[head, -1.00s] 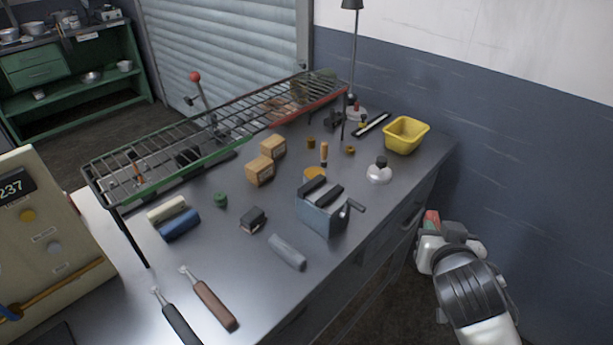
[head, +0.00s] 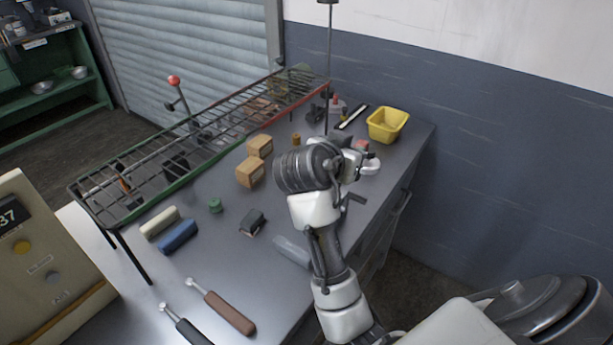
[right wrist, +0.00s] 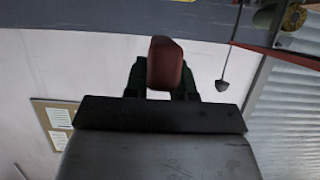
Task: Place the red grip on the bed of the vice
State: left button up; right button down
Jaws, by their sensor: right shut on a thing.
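The red grip (right wrist: 166,62) is clamped between the two dark fingers of my right gripper (right wrist: 163,80) in the right wrist view. In the head view a bit of red (head: 362,145) shows at my right gripper, which is held over the far right part of the bench. My right arm covers nearly all of the vice in the head view; only its crank handle (head: 353,199) shows beside the arm. The bed of the vice is hidden. My left gripper is out of view.
The grey bench (head: 215,265) carries a wire rack (head: 180,165), wooden blocks (head: 250,172), a yellow bin (head: 387,124), blue (head: 178,237) and cream (head: 160,222) rolls, a black block (head: 252,222) and a brown-handled tool (head: 229,312). A grey bar lies partly behind my arm.

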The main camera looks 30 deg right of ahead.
jog(key=w+a+f, duration=0.1)
jog(key=w, duration=0.1)
jog(key=w+a+f, duration=0.1)
jog(key=w, duration=0.1)
jog(key=w+a+f+p, duration=0.1)
jog(key=w+f, duration=0.1)
jog(key=shift+a, duration=0.4)
notch_tip(320, 180, down, 4)
jog(key=shift+r+p, duration=0.1)
jog(key=shift+p, duration=0.5)
jog(key=shift+f, duration=0.2)
jog(key=shift+f, duration=0.1)
jog(key=shift+f+b, duration=0.55)
jog(key=shift+b, duration=0.1)
jog(key=c, duration=0.9)
grip_release()
jog(key=shift+r, duration=0.15)
